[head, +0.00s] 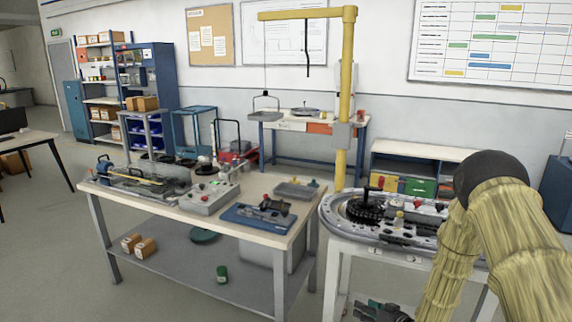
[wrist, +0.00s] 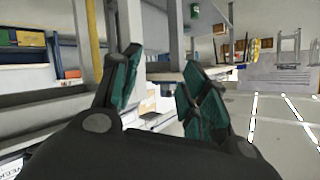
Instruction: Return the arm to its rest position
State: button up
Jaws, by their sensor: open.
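My gripper (head: 383,312) shows at the bottom of the head view, low beside the white legs of the ring track stand. My arm, in a yellowish sleeve, fills the right side of that view and hides part of the ring track (head: 340,222). In the wrist view my gripper (wrist: 155,75) has its two green-padded fingers spread apart, with nothing held between them. Table legs and a shelf show beyond the fingers.
A workbench (head: 150,207) with a control box (head: 208,198) and a blue fixture (head: 258,216) stands left of the ring track. A yellow post (head: 345,110) rises behind it. Open floor (head: 60,270) lies at the left.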

jog(key=s+a+f+m+g+h, duration=0.1)
jog(key=s+a+f+g+h, duration=0.15)
jog(key=s+f, duration=0.9)
jog(key=s+f+g+h, duration=0.1)
jog(key=s+g, duration=0.2)
jog(key=s, duration=0.9)
jog(key=s+a+f+g+h, duration=0.1)
jog(key=s+g, duration=0.2)
jog(key=s, duration=1)
jog(key=s+m+g+h, duration=0.1)
jog(key=s+g+h, duration=0.1)
jog(key=s, duration=1.1)
jog(key=shift+a+f+g, duration=0.15)
jog(key=shift+f+g, duration=0.25)
jog(key=shift+g, duration=0.15)
